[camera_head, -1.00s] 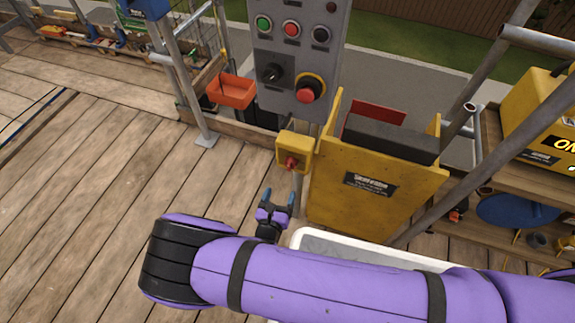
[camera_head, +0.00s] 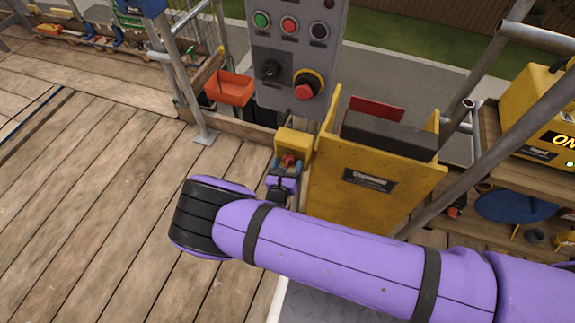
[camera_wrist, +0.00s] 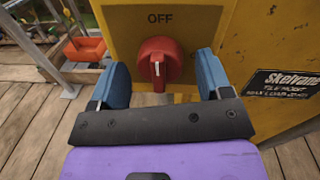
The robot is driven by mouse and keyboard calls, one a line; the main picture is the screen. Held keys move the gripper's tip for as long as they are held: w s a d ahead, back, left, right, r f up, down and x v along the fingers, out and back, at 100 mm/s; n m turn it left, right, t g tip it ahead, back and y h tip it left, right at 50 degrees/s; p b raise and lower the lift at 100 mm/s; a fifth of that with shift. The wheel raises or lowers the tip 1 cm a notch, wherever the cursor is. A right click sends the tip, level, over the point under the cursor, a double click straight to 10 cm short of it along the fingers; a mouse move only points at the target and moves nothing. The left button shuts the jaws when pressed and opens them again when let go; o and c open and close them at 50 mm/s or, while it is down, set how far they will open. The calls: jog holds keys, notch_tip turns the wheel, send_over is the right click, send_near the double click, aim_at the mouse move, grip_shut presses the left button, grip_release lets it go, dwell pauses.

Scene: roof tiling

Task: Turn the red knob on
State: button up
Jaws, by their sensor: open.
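The red knob (camera_wrist: 159,62) sits on the front of a small yellow box (camera_wrist: 122,24) in the wrist view. "OFF" is printed above it, and the white mark on its face stands upright, toward "OFF". In the head view the yellow box (camera_head: 293,143) stands just left of the yellow hoist panel, and the red knob (camera_head: 289,160) shows partly behind my gripper. My gripper (camera_wrist: 163,80) is open, with one blue finger on each side of the knob. A gap shows between each finger and the knob, and nothing is held.
A grey control panel (camera_head: 291,50) with buttons, a black switch and a red stop button rises above the box. The yellow hoist panel (camera_head: 375,190) stands close on the right. An orange bin (camera_head: 230,88) is behind. The plank floor (camera_head: 90,190) at left is clear.

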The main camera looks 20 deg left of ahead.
jog(key=c, duration=0.9)
jog(key=m, duration=0.4)
jog(key=shift+m, duration=0.4)
jog(key=m, duration=0.4)
jog(key=shift+f+m+t, duration=0.1)
jog(key=shift+m+t, duration=0.2)
jog(key=shift+m, duration=0.1)
jog(key=m+h, duration=0.1)
jog(key=m, duration=0.3)
jog(key=shift+a+m, duration=0.1)
jog(key=shift+m, duration=2.5)
